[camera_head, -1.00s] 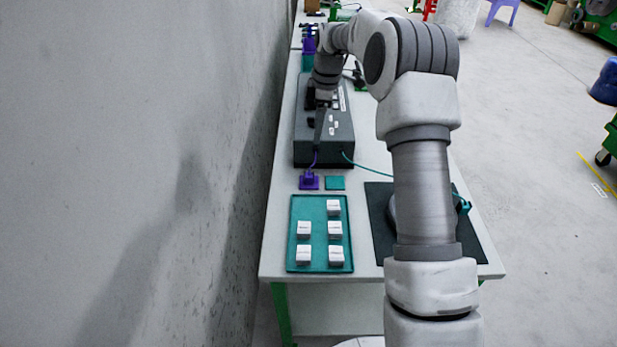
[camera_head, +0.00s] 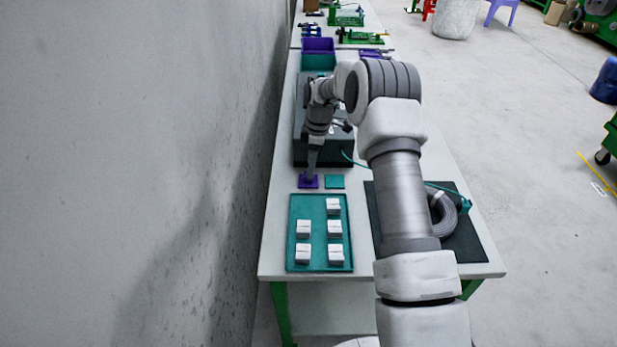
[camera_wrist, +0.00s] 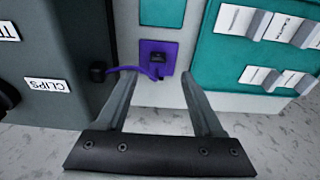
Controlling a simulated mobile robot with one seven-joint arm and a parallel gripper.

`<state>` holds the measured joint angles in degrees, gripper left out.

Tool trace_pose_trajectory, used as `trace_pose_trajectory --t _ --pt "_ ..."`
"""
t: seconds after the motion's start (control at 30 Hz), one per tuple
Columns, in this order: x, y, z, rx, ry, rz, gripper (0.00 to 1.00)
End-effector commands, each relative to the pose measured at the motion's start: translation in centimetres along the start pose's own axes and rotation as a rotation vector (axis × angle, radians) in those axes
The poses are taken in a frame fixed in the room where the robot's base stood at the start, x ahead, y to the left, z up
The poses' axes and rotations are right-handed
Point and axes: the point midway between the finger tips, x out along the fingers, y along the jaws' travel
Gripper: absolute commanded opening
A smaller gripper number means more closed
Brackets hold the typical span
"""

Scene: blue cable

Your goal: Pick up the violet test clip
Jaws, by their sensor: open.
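The violet test clip (camera_wrist: 157,69) stands on a violet square pad (camera_wrist: 173,48) in the wrist view, with a violet lead running left from it to a black socket (camera_wrist: 97,71) on the dark box. My gripper (camera_wrist: 158,76) is open, with one finger to the left of the clip and one to the right, and nothing held between them. The left finger overlaps the lead in this view; I cannot tell whether they touch. In the head view my gripper (camera_head: 311,177) is right over the violet pad (camera_head: 302,184) and hides the clip.
A teal pad (camera_head: 334,182) lies right of the violet one. A teal tray (camera_head: 318,257) with several white blocks is in front. The dark box (camera_head: 300,148) stands behind. A teal cable runs right to a black mat (camera_head: 385,225). The wall is close on the left.

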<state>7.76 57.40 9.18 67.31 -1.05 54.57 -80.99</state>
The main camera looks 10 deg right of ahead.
Motion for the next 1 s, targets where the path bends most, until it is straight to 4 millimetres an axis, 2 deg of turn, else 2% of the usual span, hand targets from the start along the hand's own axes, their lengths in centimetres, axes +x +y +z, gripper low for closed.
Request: trace_pose_trajectory --t 0.1,0.23,0.53,0.57,0.9,0.93,1.0 --pt "2.1 0.3 -0.1 -0.001 0.0 -0.003 0.69" --pt "3.7 0.3 -0.1 -0.001 -0.001 -0.002 0.69" --pt "4.2 0.4 0.0 -0.001 -0.001 0.0 0.69" --pt "4.2 0.4 0.0 -0.001 -0.001 0.0 0.65" --pt "4.2 0.4 0.0 0.0 0.0 0.0 0.04" --pt "4.2 0.4 0.0 0.0 0.0 0.0 0.0" --pt "4.2 0.4 0.0 0.0 0.0 0.0 0.0"
